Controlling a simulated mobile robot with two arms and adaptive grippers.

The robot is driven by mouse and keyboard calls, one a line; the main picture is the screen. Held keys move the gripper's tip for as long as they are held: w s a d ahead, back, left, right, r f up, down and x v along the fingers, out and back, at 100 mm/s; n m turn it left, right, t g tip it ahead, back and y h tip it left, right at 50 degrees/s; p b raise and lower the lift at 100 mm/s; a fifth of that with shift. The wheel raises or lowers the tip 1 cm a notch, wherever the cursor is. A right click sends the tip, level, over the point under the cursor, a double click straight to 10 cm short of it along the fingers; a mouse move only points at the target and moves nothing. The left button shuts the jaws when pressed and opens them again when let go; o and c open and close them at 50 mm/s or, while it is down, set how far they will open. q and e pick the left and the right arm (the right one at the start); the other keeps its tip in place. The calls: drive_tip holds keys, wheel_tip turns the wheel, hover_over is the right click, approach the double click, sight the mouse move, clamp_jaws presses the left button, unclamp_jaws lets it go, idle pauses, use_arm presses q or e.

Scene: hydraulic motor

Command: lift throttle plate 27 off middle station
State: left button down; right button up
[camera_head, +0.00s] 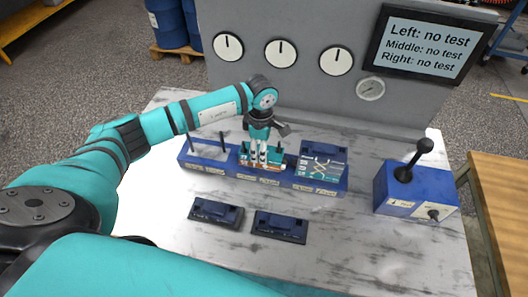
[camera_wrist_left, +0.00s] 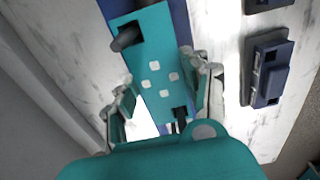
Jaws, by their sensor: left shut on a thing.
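The throttle plate (camera_wrist_left: 156,78), a flat teal piece with several pale holes in its top, is between the fingers of my left gripper (camera_wrist_left: 165,98) in the wrist view. In the head view my left gripper (camera_head: 260,160) points down at the middle station and is shut on the plate (camera_head: 277,161). Dark pegs show at both ends of the plate. The blue station base (camera_head: 222,163) lies under it. I cannot tell whether the plate touches the base. My right gripper is not in view.
The left station has bare pegs (camera_head: 190,144); the right station carries a stacked valve block (camera_head: 323,158). Two dark blue plates (camera_head: 216,211) (camera_head: 280,225) lie in front. A blue lever box (camera_head: 416,187) stands right. The gauge panel (camera_head: 300,90) rises behind. Its screen (camera_head: 425,42) reads "no test" throughout.

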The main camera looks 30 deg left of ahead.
use_arm(q)
drive_tip(key=shift+w+r, duration=0.1)
drive_tip(key=shift+r, duration=0.05)
drive_tip(key=shift+r+p, duration=1.2)
drive_tip(key=shift+r, duration=0.75)
wheel_tip(320, 180, up, 8)
drive_tip(key=p, duration=0.4)
drive_tip(key=shift+r, duration=0.2)
